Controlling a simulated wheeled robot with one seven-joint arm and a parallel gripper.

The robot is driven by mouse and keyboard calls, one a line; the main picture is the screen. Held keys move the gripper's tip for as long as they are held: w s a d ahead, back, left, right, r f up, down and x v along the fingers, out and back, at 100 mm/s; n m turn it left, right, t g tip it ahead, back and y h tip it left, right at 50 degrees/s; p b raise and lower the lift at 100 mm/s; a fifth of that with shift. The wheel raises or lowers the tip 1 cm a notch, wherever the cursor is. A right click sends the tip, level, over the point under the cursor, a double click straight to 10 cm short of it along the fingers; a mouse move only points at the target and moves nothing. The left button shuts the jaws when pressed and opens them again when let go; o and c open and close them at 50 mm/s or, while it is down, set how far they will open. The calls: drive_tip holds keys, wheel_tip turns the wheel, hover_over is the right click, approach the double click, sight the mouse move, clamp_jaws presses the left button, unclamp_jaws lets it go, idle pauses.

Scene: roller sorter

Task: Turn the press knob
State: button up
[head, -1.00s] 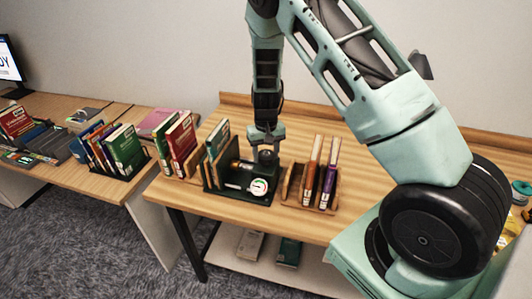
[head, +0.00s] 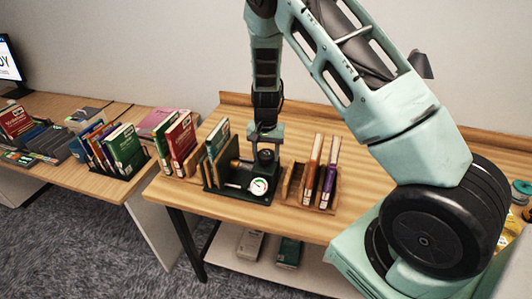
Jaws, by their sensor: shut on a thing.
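The press is a dark green device (head: 236,193) on the wooden table, with a round white gauge (head: 259,187) on its front right. Its dark round knob (head: 266,155) sits at the top right, behind the gauge. My gripper (head: 266,146) points down from above and is shut on the knob. The fingers are small and partly merge with the knob, so the exact contact is hard to make out.
Upright books (head: 219,141) stand close to the press on its left. A wooden holder with orange and purple books (head: 329,172) stands just right of it. My arm covers much of the table's right side. Bare table (head: 375,185) shows between.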

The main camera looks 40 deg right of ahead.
sight(266, 153)
drive_tip(key=m, duration=0.5)
drive_tip(key=shift+r, duration=0.1)
drive_tip(key=shift+m, duration=0.3)
idle(0.4)
drive_tip(key=o, duration=1)
drive_tip(key=shift+c, duration=0.2)
wheel_tip(266, 153, up, 17)
drive_tip(key=b, duration=0.3)
drive_tip(key=shift+r, duration=0.2)
